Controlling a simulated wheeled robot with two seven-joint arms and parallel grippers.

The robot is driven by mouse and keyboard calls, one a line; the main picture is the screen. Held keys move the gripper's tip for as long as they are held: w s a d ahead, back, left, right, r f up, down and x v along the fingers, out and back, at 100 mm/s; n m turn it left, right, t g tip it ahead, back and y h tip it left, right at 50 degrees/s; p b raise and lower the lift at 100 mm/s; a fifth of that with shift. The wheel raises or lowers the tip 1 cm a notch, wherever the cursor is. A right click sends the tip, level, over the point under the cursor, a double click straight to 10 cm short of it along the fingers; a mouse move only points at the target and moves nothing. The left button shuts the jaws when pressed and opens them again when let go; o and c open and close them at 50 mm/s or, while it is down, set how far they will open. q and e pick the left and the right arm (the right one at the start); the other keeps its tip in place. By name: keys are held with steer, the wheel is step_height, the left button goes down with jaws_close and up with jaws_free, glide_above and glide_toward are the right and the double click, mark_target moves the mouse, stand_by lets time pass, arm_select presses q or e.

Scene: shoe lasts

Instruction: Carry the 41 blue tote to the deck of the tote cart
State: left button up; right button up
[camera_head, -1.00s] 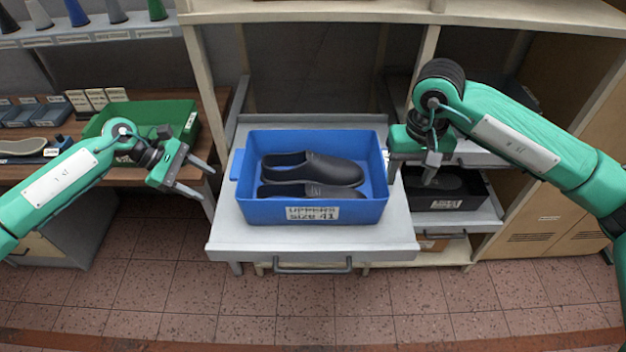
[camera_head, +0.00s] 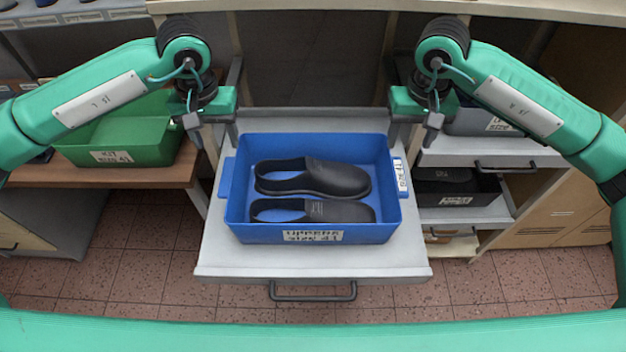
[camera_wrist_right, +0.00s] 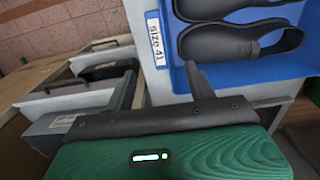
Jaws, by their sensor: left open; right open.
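The blue tote (camera_head: 312,235), labelled "UPPERS SIZE 41", sits upright on a grey pull-out shelf (camera_head: 215,262). Two black shoe uppers (camera_head: 330,178) lie in it. My left gripper (camera_head: 212,132) is open and empty, beside the tote's back left corner. My right gripper (camera_head: 412,132) is open and empty, near the back right corner. In the right wrist view, the open fingers of my right gripper (camera_wrist_right: 160,78) point toward the tote's labelled end wall (camera_wrist_right: 165,75); I cannot tell whether they touch it. No tote cart is recognisable.
A green tote (camera_head: 150,150) labelled "KIT SIZE 41" stands on the wooden bench (camera_head: 150,180) at left. Grey drawers with dark bins (camera_head: 470,192) stand close at right. Tiled floor (camera_head: 150,275) shows in front.

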mark_target(228, 175)
arm_select(q)
steer(key=f, duration=1.3)
steer(key=shift+s+f, duration=0.25)
steer(key=shift+f, duration=0.05)
arm_select(e)
steer(key=f, duration=1.3)
steer(key=shift+s+f, duration=0.25)
steer(key=shift+f, duration=0.1)
arm_select(q)
jaws_close()
arm_select(e)
jaws_close()
